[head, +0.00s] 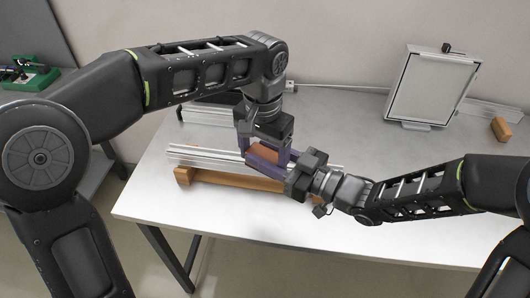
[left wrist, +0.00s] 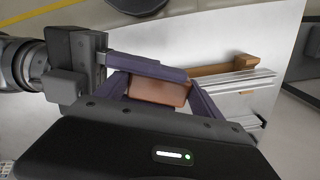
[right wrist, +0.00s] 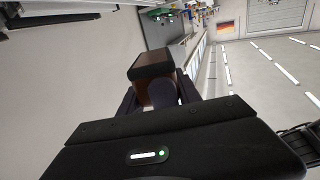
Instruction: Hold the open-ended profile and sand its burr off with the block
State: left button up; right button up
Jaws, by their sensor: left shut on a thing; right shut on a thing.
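A silver profile (head: 205,153) lies lengthwise along a wooden support near the table's middle; it also shows in the left wrist view (left wrist: 232,80). My right gripper (head: 258,159) comes in from the right, shut on the reddish-brown sanding block (head: 270,155). The block sits between purple fingers in the left wrist view (left wrist: 158,91) and shows a dark face in the right wrist view (right wrist: 152,65). The burr cannot be made out; whether the block touches the profile is unclear.
The wooden support (head: 235,181) runs beneath the profile. A tilted framed panel (head: 433,88) stands at the back right, near another silver profile (head: 487,109) and a small wooden block (head: 501,129). The table's front left (head: 160,205) is clear. The two grippers are very close together.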

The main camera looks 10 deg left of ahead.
grip_shut()
pick_arm(q)
jog(key=o, duration=1.2)
